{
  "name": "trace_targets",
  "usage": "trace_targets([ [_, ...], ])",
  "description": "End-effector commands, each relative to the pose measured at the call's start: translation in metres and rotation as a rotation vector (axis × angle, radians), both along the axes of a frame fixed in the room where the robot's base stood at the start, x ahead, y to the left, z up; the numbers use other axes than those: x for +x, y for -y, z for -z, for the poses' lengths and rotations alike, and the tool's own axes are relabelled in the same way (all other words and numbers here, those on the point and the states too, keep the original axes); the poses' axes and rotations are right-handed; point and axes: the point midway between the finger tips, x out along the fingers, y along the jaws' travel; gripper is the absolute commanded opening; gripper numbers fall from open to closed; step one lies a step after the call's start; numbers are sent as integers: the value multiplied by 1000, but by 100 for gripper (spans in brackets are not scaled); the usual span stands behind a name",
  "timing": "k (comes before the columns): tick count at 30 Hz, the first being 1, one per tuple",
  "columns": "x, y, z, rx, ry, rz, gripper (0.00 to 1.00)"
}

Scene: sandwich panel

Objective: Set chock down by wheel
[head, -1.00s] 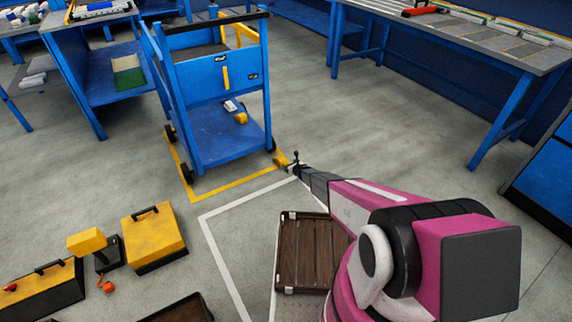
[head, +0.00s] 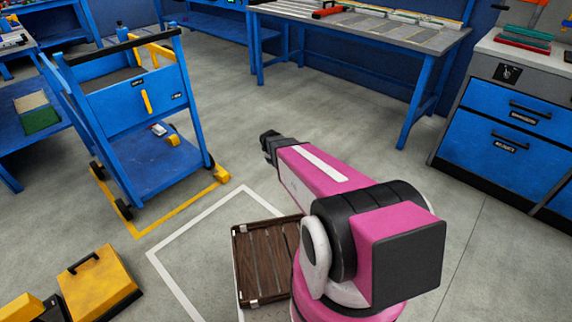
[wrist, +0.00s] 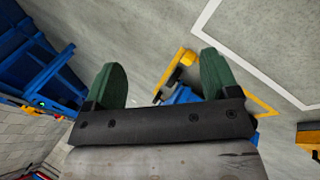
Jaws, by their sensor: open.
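A small yellow chock (head: 221,174) sits on the floor at the near right corner of the blue cart (head: 130,112), beside its wheel (head: 210,162). It also shows in the wrist view (wrist: 188,57), beyond the fingers and close to a dark wheel. I cannot tell whether chock and wheel touch. My gripper (head: 268,145) is up and to the right of the chock in the head view, clear of it. In the wrist view its two green fingers (wrist: 162,80) are wide apart, with nothing held between them.
Yellow tape (head: 165,222) marks the floor around the cart. A white floor outline (head: 172,277) lies nearer, with a brown slatted crate (head: 265,262) beside my arm. A yellow case (head: 97,285) stands at lower left. A workbench (head: 360,38) and blue drawers (head: 515,145) stand behind and right.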

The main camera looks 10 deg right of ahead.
Motion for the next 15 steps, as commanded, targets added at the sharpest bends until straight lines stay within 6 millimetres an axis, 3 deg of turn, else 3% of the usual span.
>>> trace_targets([
  [1, -42, 7, -29, 73, -35, 139, 81],
  [6, -139, 14, -86, 291, -180, 619, 81],
  [10, -193, 12, -116, 383, -270, 881, 81],
  [15, -224, 8, -134, 430, -332, 1048, 81],
])
